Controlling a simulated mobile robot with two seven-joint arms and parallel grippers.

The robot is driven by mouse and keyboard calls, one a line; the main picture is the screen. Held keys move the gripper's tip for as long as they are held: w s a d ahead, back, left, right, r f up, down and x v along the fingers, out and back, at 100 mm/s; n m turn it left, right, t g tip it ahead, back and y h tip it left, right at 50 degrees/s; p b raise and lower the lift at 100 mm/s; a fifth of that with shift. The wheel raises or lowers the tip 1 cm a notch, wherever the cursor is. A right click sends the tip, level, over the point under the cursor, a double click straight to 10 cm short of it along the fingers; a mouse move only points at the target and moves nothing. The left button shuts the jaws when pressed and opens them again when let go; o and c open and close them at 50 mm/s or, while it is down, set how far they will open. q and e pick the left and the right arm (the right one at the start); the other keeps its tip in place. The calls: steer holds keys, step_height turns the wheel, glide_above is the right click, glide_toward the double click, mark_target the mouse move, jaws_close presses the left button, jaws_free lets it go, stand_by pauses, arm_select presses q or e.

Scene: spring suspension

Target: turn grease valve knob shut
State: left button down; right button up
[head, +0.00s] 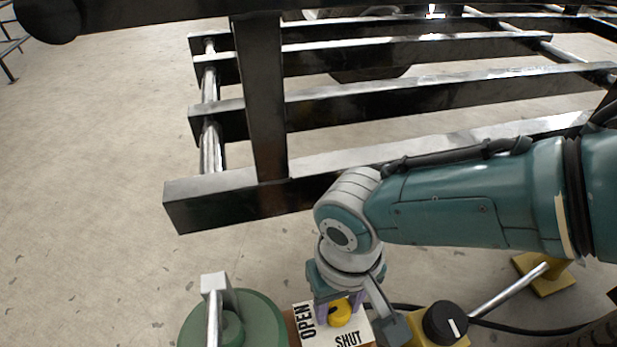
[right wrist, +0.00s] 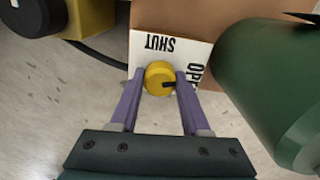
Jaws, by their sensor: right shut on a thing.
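The yellow valve knob (head: 340,314) sits on a white label plate (head: 350,337) printed OPEN and SHUT. In the right wrist view the knob (right wrist: 158,76) has a black pointer mark on its right side, toward the word OPEN; SHUT is above and slightly left of the knob. My right gripper (head: 338,305) reaches down over the plate from above. Its purple fingers (right wrist: 160,82) stand on either side of the knob, shut on it. Parts of the knob's sides are hidden by the fingers. My left gripper is not in view.
A green cylinder (head: 255,318) with a grey handle stands close left of the plate. A yellow box with a black dial (head: 445,322) stands to the right, with a black cable beside it. A black beam frame (head: 230,205) lies behind. Concrete floor is open at left.

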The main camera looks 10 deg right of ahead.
jaws_close()
steer(key=shift+f+n, duration=0.1)
steer(key=shift+n, duration=0.9)
steer(key=n+b, duration=0.1)
steer(key=n, duration=0.8)
steer(key=shift+n, duration=1.9)
steer(key=o, duration=1.2)
jaws_free()
